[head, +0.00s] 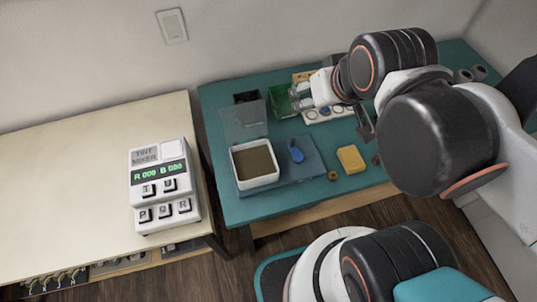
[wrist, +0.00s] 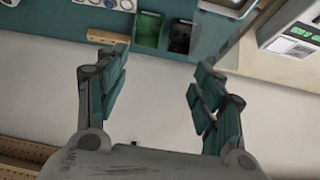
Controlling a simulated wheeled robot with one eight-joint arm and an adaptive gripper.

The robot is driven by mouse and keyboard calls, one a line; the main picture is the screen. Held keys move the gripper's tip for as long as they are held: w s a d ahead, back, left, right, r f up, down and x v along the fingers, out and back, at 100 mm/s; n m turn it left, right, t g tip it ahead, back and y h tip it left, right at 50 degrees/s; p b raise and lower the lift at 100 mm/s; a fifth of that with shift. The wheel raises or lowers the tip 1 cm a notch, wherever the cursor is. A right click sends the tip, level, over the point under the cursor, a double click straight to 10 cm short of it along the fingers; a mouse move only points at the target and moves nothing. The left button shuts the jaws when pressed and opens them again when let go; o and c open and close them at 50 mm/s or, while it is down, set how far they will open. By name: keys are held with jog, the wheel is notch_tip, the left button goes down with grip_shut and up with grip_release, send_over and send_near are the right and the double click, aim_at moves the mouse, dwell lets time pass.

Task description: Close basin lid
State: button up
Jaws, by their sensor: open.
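The white basin (head: 234,168), holding brown contents, sits on a dark blue mat on the teal table. A translucent lid panel (head: 243,122) stands raised at the basin's back edge, so the basin is uncovered. In the wrist view only a corner of the basin (wrist: 238,11) shows at the top. My gripper (head: 297,97) is behind and to the right of the lid, by the green bin, apart from the lid. In the wrist view my gripper (wrist: 160,92) has its two fingers wide apart with nothing between them.
A green bin (head: 282,103) and a black bin (head: 246,97) stand behind the lid. A blue tool (head: 296,151) lies on the mat (head: 313,160), and a yellow sponge-like block (head: 350,159) lies to its right. A tint mixer (head: 160,185) stands on the left table.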

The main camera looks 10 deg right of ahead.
jog(key=shift+w+a+r, duration=0.1)
jog(key=shift+w+r, duration=0.1)
jog(key=shift+r, duration=0.05)
jog(key=c, duration=0.4)
jog(key=shift+w+a+r+g+p, duration=0.15)
jog(key=shift+w+a+r+p, duration=0.1)
jog(key=shift+w+r+p, duration=0.25)
jog(key=shift+w+a+r+g+p, duration=0.2)
jog(key=shift+w+r, duration=0.1)
jog(key=shift+w, duration=0.4)
grip_shut()
jog(key=w+a+f+g+p, duration=0.1)
jog(key=w+a+g+p, duration=0.45)
jog(key=w, duration=0.95)
jog(key=w+a+f+n+p, duration=0.1)
jog(key=w+a+f+p, duration=0.1)
jog(key=w+a+f, duration=0.4)
jog(key=s+a+f+b, duration=0.1)
jog(key=s+f+b, duration=0.2)
jog(key=f, duration=0.5)
jog(key=shift+s+a+f, duration=0.25)
jog(key=shift+s+f, duration=0.15)
jog(key=shift+s, duration=0.5)
